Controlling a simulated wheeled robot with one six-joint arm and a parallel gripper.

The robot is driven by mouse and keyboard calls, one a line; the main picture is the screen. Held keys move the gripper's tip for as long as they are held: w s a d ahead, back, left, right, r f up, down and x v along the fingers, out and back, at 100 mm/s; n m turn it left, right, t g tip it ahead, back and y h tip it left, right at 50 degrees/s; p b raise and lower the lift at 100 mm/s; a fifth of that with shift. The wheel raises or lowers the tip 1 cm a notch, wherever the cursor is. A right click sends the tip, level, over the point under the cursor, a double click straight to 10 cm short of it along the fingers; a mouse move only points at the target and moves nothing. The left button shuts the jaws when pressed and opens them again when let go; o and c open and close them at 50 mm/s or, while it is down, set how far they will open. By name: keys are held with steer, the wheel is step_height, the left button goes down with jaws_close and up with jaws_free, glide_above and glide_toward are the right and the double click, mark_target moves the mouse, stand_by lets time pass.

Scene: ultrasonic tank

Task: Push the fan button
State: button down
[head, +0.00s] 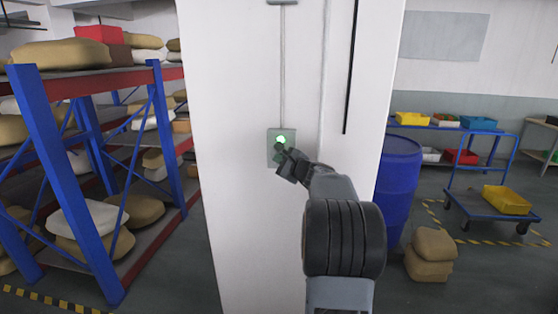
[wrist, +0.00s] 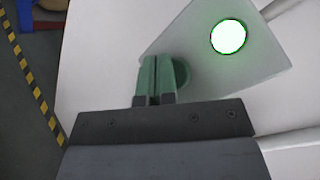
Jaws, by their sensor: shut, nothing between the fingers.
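A small grey control box (head: 271,136) is fixed to the front of the white pillar. It bears a glowing white-green round light (head: 280,140), which also shows bright in the wrist view (wrist: 228,36). A darker green round button (wrist: 181,73) sits lower on the box's plate (wrist: 250,66), partly hidden behind my fingers. My gripper (wrist: 156,62) is shut and empty, its green fingers side by side, with the tips over the left part of this button. They look to be at or very near it; I cannot tell contact. In the head view my gripper (head: 280,152) covers the box's lower part.
The white pillar (head: 235,220) fills the middle. A blue rack (head: 85,190) with sacks stands at left. A blue barrel (head: 398,185), stacked sacks (head: 430,255) and a cart with a yellow bin (head: 507,199) stand at right. A thin conduit runs up from the box.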

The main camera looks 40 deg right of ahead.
steer(key=shift+w+d, duration=0.2)
steer(key=shift+d, duration=0.05)
steer(key=shift+s+a+f+b, duration=0.15)
steer(key=shift+s+a+b, duration=0.05)
steer(key=shift+b, duration=0.45)
steer(key=shift+s, duration=0.1)
steer(key=shift+s+a+b, duration=1.75)
steer(key=shift+s+a, duration=0.3)
steer(key=shift+a, duration=0.05)
